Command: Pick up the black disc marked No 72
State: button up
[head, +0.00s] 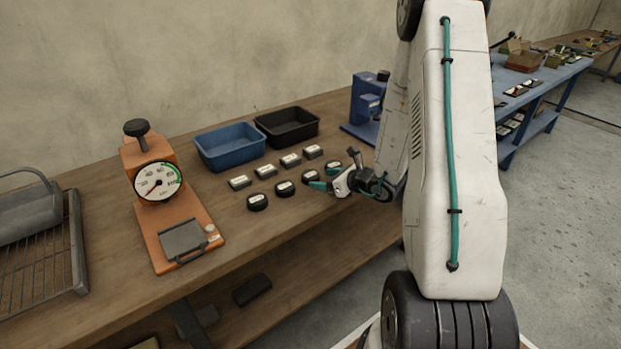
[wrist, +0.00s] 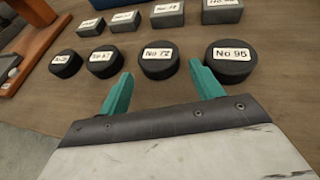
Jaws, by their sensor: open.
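The black disc marked No 72 (wrist: 159,60) lies flat on the wooden table, label up, third from the left in a row of black discs. In the head view it seems to be the disc (head: 310,176) just beyond the teal fingers, its label too small to read. My gripper (wrist: 160,76) is open and empty. In the wrist view its two fingertips point toward the row, with the No 72 disc ahead and framed between them. The head view shows my gripper (head: 337,171) low over the table's front side.
Grey labelled blocks (wrist: 167,14) line up behind. A blue bin (head: 230,147), a black bin (head: 287,127) and an orange dial device (head: 160,205) stand around them.

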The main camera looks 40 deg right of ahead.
aim_at(318, 178)
jog(key=x, duration=0.3)
jog(key=shift+w+a+f, duration=0.1)
jog(key=shift+w, duration=0.05)
jog(key=c, duration=0.8)
